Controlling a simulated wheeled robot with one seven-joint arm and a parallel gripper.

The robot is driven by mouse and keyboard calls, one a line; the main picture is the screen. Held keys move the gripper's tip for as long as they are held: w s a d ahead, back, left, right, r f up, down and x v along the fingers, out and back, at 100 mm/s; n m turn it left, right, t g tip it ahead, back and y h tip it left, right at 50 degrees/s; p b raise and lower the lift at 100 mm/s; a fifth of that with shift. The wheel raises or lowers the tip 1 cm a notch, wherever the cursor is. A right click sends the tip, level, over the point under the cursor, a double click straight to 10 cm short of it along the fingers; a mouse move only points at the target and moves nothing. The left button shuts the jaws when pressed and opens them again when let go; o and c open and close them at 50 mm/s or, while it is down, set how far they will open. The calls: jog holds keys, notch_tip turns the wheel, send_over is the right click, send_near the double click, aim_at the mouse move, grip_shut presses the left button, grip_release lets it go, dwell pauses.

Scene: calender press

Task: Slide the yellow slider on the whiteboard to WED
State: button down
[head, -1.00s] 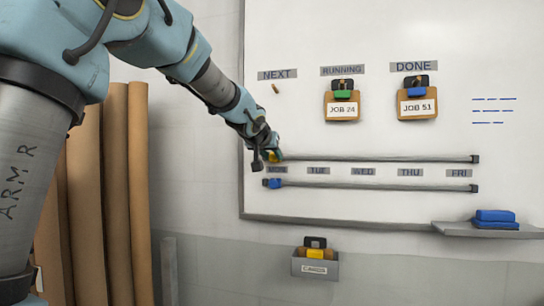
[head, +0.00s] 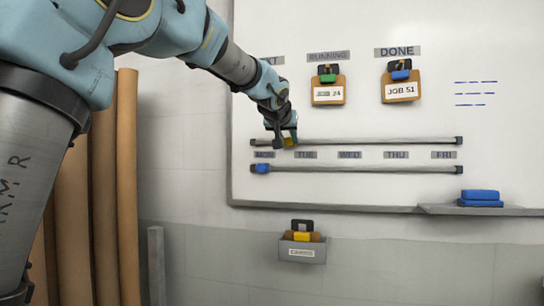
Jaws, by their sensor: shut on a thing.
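The yellow slider (head: 289,141) sits on the upper rail (head: 380,141) of the whiteboard (head: 440,30), partly hidden by my gripper. My gripper (head: 287,139) is shut on it. It stands between the MON label (head: 264,155) and the TUE label (head: 306,155), nearer to TUE. The WED label (head: 349,155) lies further right under the same rail, with the rail clear up to its right end.
A blue slider (head: 262,168) sits at MON on the lower rail (head: 370,169). Two job cards (head: 327,90) (head: 401,88) hang above. A grey card box (head: 302,250) is below, and a ledge (head: 478,209) with a blue eraser (head: 480,198) is at right. Brown rolls (head: 103,200) stand left.

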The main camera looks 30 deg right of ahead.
jog(key=s+d+b, duration=0.2)
jog(key=s+d, duration=0.4)
jog(key=s+d+b, duration=0.2)
jog(key=s+d, duration=0.4)
jog(key=shift+d, duration=0.4)
jog(key=c, duration=0.6)
grip_release()
jog(key=shift+w, duration=0.1)
jog(key=b+v, duration=0.2)
jog(key=v, duration=0.9)
jog(key=shift+f+b, duration=0.1)
jog(key=shift+b, duration=0.3)
